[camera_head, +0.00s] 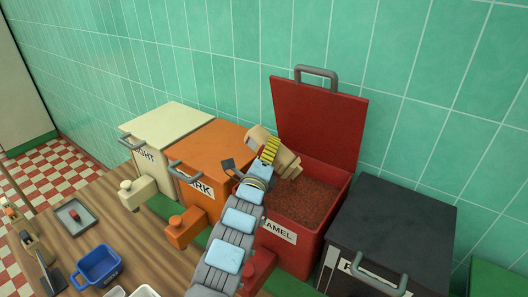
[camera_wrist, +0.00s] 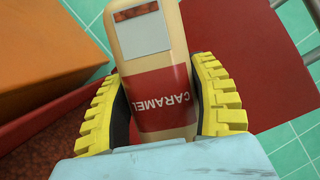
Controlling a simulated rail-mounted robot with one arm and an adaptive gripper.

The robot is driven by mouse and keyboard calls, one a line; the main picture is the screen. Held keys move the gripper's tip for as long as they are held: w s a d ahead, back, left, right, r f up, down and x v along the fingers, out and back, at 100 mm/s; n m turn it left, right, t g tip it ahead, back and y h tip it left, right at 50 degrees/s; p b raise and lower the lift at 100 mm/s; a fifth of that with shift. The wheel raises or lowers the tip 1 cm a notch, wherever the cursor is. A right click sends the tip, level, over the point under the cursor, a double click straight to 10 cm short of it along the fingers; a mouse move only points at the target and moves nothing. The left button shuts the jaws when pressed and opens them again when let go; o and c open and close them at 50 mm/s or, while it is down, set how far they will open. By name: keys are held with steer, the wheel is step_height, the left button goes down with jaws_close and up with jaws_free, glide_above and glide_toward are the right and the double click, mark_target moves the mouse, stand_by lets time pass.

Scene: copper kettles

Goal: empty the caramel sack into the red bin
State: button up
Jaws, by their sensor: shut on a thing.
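My gripper (camera_head: 270,151) is shut on the caramel sack (camera_head: 287,163), a tan packet that lies tilted above the left side of the red bin. In the wrist view the sack (camera_wrist: 146,30) sits between the yellow fingers (camera_wrist: 165,98), with a red band reading CARAMEL and a small window. The red bin (camera_head: 333,215) is open, its red lid (camera_head: 320,122) standing up against the wall, its front label partly hidden by my arm. Reddish-brown grains (camera_head: 310,198) fill much of it. I cannot tell whether anything is pouring from the sack.
A closed orange bin (camera_head: 212,150) and cream bin (camera_head: 168,127) stand left of the red one. A closed black bin (camera_head: 395,225) stands right. A blue container (camera_head: 98,267) and grey tray (camera_head: 75,216) are on the wooden counter (camera_head: 140,240). A tiled wall is behind.

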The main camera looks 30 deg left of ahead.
steer(key=shift+d+r+m+p, duration=0.3)
steer(key=shift+r+m+p, duration=0.1)
steer(key=shift+m+p, duration=0.5)
steer(key=shift+f+p, duration=0.1)
steer(key=shift+p, duration=0.7)
steer(key=shift+w+d+m+t+h+p, duration=0.1)
steer(key=shift+m+t+h+p, duration=0.2)
steer(key=shift+p, duration=0.5)
steer(key=shift+m+p, duration=0.4)
steer(key=shift+p, duration=0.45)
stand_by(1.2)
